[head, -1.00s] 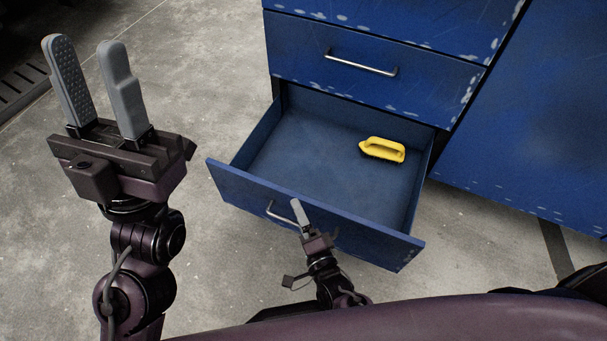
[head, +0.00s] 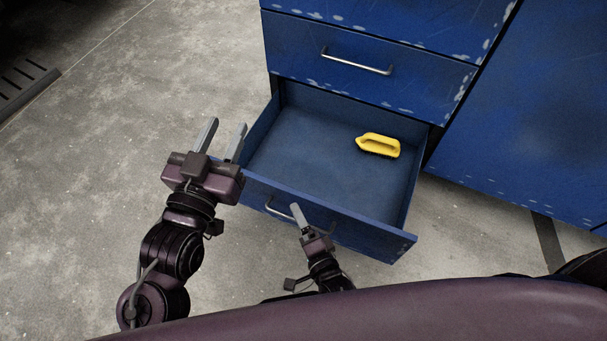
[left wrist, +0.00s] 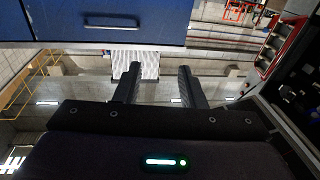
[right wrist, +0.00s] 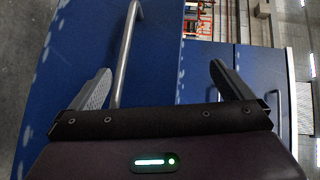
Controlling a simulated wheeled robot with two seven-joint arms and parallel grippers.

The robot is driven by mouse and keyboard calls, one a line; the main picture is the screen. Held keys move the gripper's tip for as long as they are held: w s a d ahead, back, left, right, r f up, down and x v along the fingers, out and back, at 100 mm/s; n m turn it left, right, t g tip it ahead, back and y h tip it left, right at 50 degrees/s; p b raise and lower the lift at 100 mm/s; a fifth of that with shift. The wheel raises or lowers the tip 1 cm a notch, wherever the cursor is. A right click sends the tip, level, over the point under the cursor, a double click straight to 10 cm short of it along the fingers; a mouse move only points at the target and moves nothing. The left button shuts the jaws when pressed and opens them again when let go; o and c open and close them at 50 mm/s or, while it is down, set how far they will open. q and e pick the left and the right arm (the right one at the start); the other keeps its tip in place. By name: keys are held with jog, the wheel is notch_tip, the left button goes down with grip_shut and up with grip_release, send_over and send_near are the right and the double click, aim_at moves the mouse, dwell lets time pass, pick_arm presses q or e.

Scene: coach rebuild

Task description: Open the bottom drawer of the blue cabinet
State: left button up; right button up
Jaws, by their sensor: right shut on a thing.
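The blue cabinet (head: 375,40) stands at the top of the head view. My right gripper (head: 299,212) is at the drawer front, shut on the drawer's metal handle (head: 272,208). In the right wrist view the handle (right wrist: 126,50) runs beside the left finger. My left gripper (head: 225,128) is open and empty, over the drawer's left front corner, which it partly hides. Whether it touches the drawer I cannot tell.
A blue panel (head: 530,110) stands to the right. Concrete floor (head: 120,150) on the left is clear.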

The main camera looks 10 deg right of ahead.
jog(key=w+r+t, duration=0.1)
jog(key=r, duration=0.3)
jog(key=w+r+t, duration=0.1)
jog(key=w+r, duration=0.1)
jog(key=r, duration=0.3)
jog(key=w+r+t, duration=0.1)
jog(key=w+r, duration=0.1)
jog(key=r, duration=0.3)
jog(key=shift+d+r, duration=0.2)
jog(key=shift+d, duration=0.2)
jog(key=shift+c, duration=0.8)
jog(key=shift+s+r, duration=0.3)
jog(key=shift+r, duration=0.2)
jog(key=c, duration=0.9)
pick_arm(q)
notch_tip(320, 180, down, 7)
jog(key=s+g+y, duration=0.1)
jog(key=s+g, duration=0.1)
jog(key=g, duration=0.1)
jog(key=shift+s+a+f+g+y, duration=0.2)
jog(key=shift+s+g+y, duration=0.1)
jog(key=shift+g, duration=0.1)
pick_arm(e)
jog(key=shift+d+f, duration=0.1)
jog(key=shift+f, duration=0.1)
jog(key=shift+c, duration=0.2)
pick_arm(q)
jog(key=shift+w, duration=0.1)
pick_arm(e)
jog(key=shift+f, duration=0.1)
